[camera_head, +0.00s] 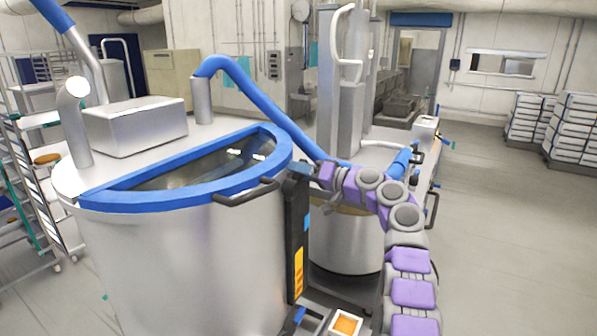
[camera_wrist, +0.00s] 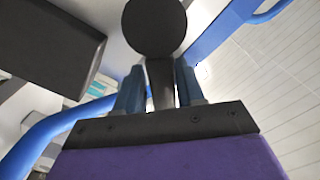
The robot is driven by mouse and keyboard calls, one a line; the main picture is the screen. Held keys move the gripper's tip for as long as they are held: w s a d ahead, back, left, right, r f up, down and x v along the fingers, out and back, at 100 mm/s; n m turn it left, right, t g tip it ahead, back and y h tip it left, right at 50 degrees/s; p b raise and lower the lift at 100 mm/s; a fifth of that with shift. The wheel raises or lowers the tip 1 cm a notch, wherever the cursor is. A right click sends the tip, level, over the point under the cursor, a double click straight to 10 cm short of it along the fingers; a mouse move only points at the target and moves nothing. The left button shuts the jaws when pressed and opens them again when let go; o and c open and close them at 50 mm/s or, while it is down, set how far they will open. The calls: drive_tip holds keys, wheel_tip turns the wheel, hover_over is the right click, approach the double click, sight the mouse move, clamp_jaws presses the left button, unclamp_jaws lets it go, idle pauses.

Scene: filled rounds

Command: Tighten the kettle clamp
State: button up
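The large steel kettle (camera_head: 190,255) with a blue-rimmed lid (camera_head: 130,198) fills the left of the head view. A black bar handle (camera_head: 245,193) sticks out at its rim. My purple and grey arm reaches from the lower right to the kettle's right edge, where my gripper (camera_head: 314,172) is small and partly hidden. In the wrist view my gripper (camera_wrist: 158,90) has its two blue fingers apart. A dark stem (camera_wrist: 161,85) with a round black knob (camera_wrist: 155,27) stands between them, with narrow gaps visible beside it. I cannot tell surely whether this is the clamp.
A dark upright column (camera_head: 297,240) with an orange label stands at the kettle's right side. A second steel kettle (camera_head: 345,245) is behind my arm. A blue pipe (camera_head: 255,95) arches above the lid. A wire rack (camera_head: 35,185) stands left. Floor at right (camera_head: 510,230) is clear.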

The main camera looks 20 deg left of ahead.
drive_tip(key=shift+o, duration=0.6)
drive_tip(key=shift+w, duration=0.15)
drive_tip(key=shift+o, duration=0.4)
drive_tip(key=shift+s+r, duration=0.2)
drive_tip(key=shift+s, duration=0.05)
drive_tip(key=s+d+b, duration=0.1)
drive_tip(key=d+b, duration=0.1)
drive_tip(key=d, duration=1.5)
drive_tip(key=shift+d+b, duration=0.15)
drive_tip(key=shift+b, duration=0.25)
drive_tip(key=shift+s+f, duration=0.1)
